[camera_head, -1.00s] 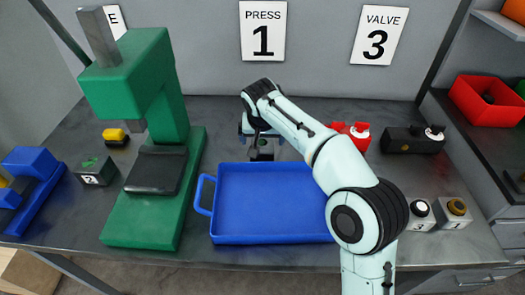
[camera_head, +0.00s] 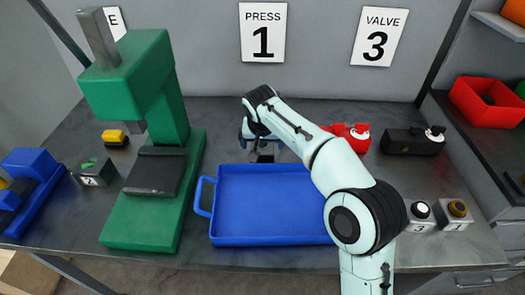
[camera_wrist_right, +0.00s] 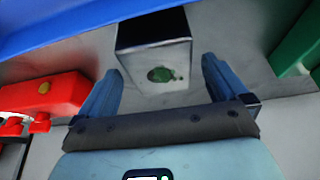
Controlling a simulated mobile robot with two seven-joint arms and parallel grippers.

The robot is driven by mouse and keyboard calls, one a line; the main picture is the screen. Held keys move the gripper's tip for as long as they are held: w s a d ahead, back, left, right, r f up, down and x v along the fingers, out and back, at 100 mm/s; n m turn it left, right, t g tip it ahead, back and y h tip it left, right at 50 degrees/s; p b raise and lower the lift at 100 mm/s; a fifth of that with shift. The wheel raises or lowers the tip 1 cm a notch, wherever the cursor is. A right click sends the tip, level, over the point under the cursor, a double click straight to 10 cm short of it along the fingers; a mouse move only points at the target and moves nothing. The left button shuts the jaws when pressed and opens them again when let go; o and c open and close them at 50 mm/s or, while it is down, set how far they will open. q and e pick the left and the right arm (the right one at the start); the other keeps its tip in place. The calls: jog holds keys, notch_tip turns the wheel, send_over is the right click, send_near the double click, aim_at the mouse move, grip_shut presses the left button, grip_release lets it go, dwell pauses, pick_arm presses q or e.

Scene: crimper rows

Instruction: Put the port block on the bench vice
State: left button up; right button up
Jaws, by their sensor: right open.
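A small block (camera_wrist_right: 155,45) with a dark side and a light grey face bearing a round green-marked port lies between and just beyond my right gripper's fingertips in the wrist view. It looks like the port block. In the head view the block (camera_head: 266,158) is mostly hidden under my gripper, behind the blue tray. My right gripper (camera_wrist_right: 160,78) is open, one finger to each side of the block, with gaps showing. The bench vice is probably the blue device (camera_head: 35,180) at the bench's far left, cut by the picture edge. My left gripper is out of view.
The blue tray (camera_head: 212,230) is empty. A green press (camera_head: 150,215) stands between vice and tray. A block marked 2 (camera_head: 95,173) and a yellow-black object (camera_head: 115,138) lie near the vice. Red (camera_head: 358,140) and black (camera_head: 408,142) fixtures and knobbed blocks (camera_head: 453,215) are right.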

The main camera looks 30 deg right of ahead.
jog(key=c, duration=1.7)
jog(key=shift+r, duration=0.15)
grip_shut()
notch_tip(320, 180, up, 7)
jog(key=shift+w+r+p, duration=0.1)
jog(key=shift+p, duration=1.1)
notch_tip(320, 180, up, 13)
jog(key=p, duration=0.6)
send_over(262, 146)
jog(key=shift+r, duration=0.15)
